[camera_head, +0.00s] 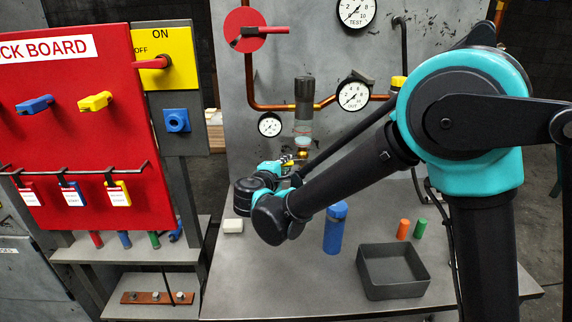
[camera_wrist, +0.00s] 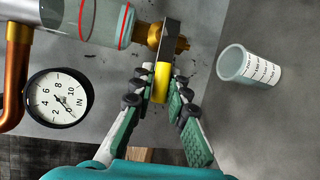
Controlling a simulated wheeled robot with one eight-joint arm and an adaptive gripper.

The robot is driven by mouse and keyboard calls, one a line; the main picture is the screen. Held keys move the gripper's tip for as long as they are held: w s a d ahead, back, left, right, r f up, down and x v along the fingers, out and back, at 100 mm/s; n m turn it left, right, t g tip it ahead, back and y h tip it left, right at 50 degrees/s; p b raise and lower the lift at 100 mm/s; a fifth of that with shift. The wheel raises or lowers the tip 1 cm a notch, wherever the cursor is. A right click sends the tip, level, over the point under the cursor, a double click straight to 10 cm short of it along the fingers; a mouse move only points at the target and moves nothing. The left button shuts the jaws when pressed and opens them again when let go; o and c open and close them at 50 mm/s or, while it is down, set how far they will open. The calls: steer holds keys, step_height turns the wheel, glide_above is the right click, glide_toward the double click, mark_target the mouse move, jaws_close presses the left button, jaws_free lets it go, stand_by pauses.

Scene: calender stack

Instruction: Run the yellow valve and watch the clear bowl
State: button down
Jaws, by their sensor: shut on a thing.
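The yellow valve (camera_wrist: 162,82) sits at the brass drain under the clear bowl, with a dark flat piece beside it. My gripper (camera_wrist: 161,98) is around the yellow part and shut on it. In the head view my gripper (camera_head: 287,163) is below the bowl, and the valve is mostly hidden by it. The clear bowl (camera_wrist: 108,22) has red lines around it and a grey-green tint; I cannot tell a liquid level. The bowl also shows in the head view (camera_head: 303,127), hanging under a dark top on the copper pipe.
A graduated cup (camera_wrist: 245,68) stands apart to the right in the wrist view. An IN gauge (camera_wrist: 58,97) is at left. On the bench are a blue bottle (camera_head: 336,228), a grey tray (camera_head: 393,288), and orange (camera_head: 403,229) and green cylinders (camera_head: 420,228). A red lock board (camera_head: 95,140) stands left.

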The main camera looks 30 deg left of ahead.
steer(key=shift+f, duration=0.1)
steer(key=shift+d+f+n+t, duration=0.1)
steer(key=shift+f+n+t, duration=0.45)
steer(key=shift+n, duration=0.45)
steer(key=shift+w+d+f+n+t, duration=0.15)
steer(key=shift+f+n+t, duration=0.25)
steer(key=shift+n, duration=0.35)
steer(key=shift+d+f+n+t, duration=0.15)
steer(key=shift+f+n+t, duration=0.2)
steer(key=shift+n, duration=0.4)
steer(key=shift+f, duration=0.1)
steer(key=c, duration=1.5)
jaws_free()
steer(key=s, duration=1.2)
steer(key=shift+d+f, duration=0.25)
steer(key=shift+d, duration=0.15)
